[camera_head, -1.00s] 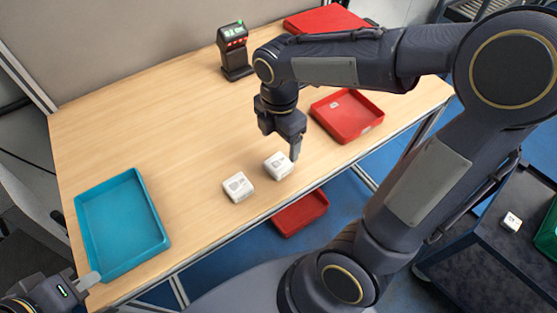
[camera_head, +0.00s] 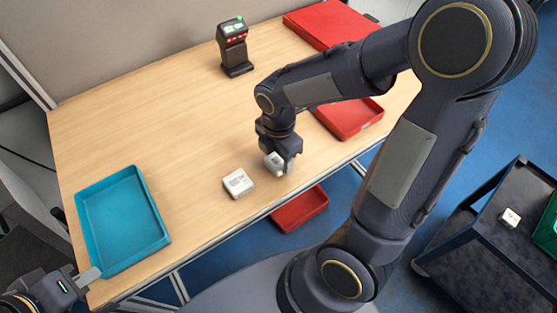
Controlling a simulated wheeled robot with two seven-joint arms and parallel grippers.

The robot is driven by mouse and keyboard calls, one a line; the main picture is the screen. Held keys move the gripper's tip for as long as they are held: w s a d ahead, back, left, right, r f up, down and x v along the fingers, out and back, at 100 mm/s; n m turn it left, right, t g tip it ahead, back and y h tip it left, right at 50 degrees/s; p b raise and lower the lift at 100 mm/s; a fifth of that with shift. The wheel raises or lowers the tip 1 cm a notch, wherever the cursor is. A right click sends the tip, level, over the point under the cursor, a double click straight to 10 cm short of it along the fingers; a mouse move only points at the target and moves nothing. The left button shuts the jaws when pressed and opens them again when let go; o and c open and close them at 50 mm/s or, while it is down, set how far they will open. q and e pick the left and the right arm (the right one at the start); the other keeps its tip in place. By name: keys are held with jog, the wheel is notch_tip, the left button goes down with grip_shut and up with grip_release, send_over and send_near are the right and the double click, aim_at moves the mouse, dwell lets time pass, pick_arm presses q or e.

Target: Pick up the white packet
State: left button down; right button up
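Two small white packets are near the front edge of the wooden table. One white packet (camera_head: 238,184) lies flat and free. The other white packet (camera_head: 274,162) is just behind and to the right, partly hidden by my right gripper (camera_head: 279,169). My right gripper points down at this packet with a finger along its right side; whether its fingers press on the packet is unclear. My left gripper (camera_head: 92,276) is at the lower left by the blue tray, away from both packets; only part of its fingers shows.
A blue tray (camera_head: 160,241) stands at the table's left. A black scanner (camera_head: 234,50) stands at the back. Red trays are at the right (camera_head: 369,126) and back right (camera_head: 318,22), another red bin (camera_head: 303,209) below the table. The table's left middle is clear.

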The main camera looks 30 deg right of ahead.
jog(key=c, duration=0.6)
jog(key=shift+r, duration=0.15)
